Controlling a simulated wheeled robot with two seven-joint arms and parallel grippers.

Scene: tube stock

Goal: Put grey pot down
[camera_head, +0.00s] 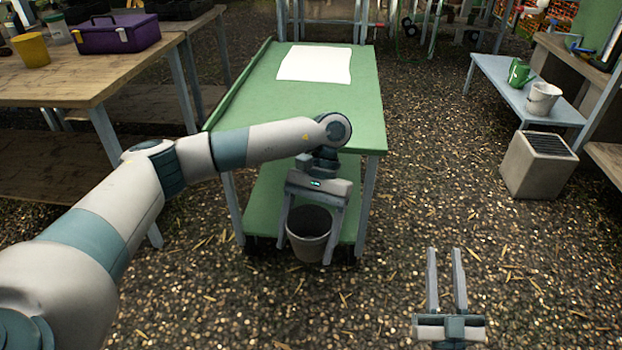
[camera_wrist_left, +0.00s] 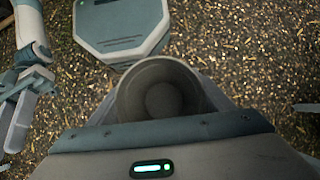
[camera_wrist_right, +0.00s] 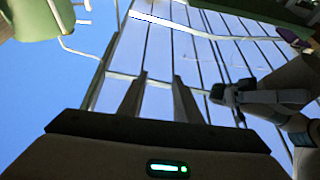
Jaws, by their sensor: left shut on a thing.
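The grey pot (camera_head: 309,222) hangs upright between the fingers of my left gripper (camera_head: 307,250), in front of the green table's near end. My left gripper is shut on it, with one finger on each side. In the left wrist view the pot (camera_wrist_left: 160,92) shows from above, its mouth open and its inside looking empty. Gravel shows around it there, so it is held above the ground. My right gripper (camera_head: 445,252) is empty at the lower right of the head view, its fingers apart. In the right wrist view its fingers (camera_wrist_right: 157,80) point up with nothing between them.
The green table (camera_head: 330,105) has a white sheet (camera_head: 315,63) on top and a lower shelf (camera_head: 275,195). A wooden bench (camera_head: 80,80) with a purple toolbox (camera_head: 118,34) stands left. A blue-grey bench (camera_head: 510,90) with a white bucket (camera_head: 543,98) stands right. Open gravel lies between.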

